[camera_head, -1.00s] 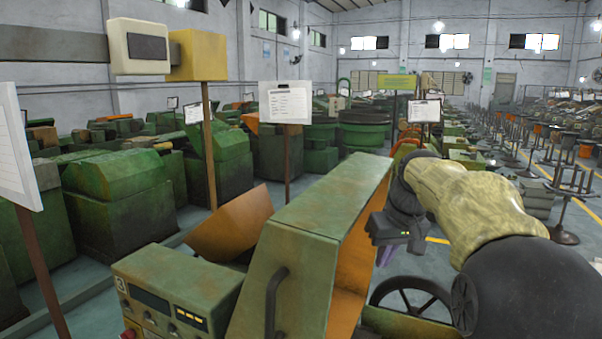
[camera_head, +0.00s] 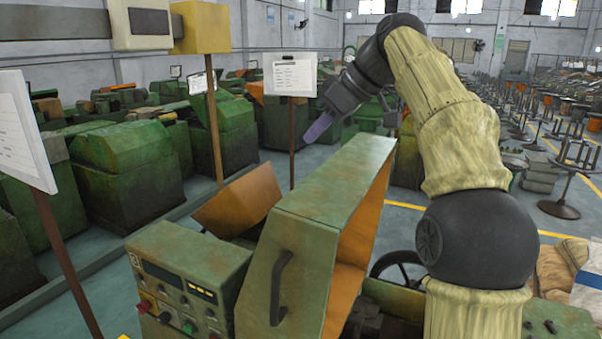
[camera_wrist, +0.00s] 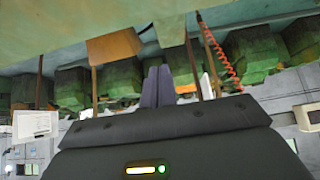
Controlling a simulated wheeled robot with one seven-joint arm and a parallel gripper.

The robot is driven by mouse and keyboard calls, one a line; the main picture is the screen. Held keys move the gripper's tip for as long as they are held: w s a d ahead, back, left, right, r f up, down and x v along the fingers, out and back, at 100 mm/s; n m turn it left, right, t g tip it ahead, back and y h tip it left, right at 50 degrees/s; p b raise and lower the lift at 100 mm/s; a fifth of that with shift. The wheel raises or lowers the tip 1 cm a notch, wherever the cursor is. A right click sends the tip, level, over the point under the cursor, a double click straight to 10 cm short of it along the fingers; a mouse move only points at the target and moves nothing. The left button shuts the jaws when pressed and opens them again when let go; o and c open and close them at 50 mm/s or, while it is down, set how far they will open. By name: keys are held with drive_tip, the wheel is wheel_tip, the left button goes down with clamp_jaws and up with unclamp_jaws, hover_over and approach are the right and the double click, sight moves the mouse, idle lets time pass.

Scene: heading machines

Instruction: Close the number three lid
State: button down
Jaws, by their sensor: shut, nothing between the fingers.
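The number three machine's lid (camera_head: 318,215) is a green box-shaped cover with rusty edges, an orange inside and a dark handle (camera_head: 279,288).
An orange chute (camera_head: 238,200) stands left of the lid. A paper sign on a post (camera_head: 291,75) is just behind my gripper. A handwheel (camera_head: 395,268) lies right of the lid, partly behind my arm. Green machines (camera_head: 125,170) fill the left; an aisle is at right.

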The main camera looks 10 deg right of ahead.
sight(303, 182)
drive_tip(key=shift+a, duration=0.1)
drive_tip(key=a+f, duration=0.1)
drive_tip(key=f, duration=0.2)
drive_tip(key=w+a+f, duration=0.1)
drive_tip(key=f, duration=0.1)
drive_tip(key=w+a+f+p, duration=0.1)
drive_tip(key=f, duration=0.2)
drive_tip(key=shift+f, duration=0.3)
drive_tip(key=shift+s+d+f, duration=0.15)
drive_tip(key=shift+s+d, duration=0.1)
drive_tip(key=shift+d, duration=0.15)
drive_tip(key=shift+f, duration=0.15)
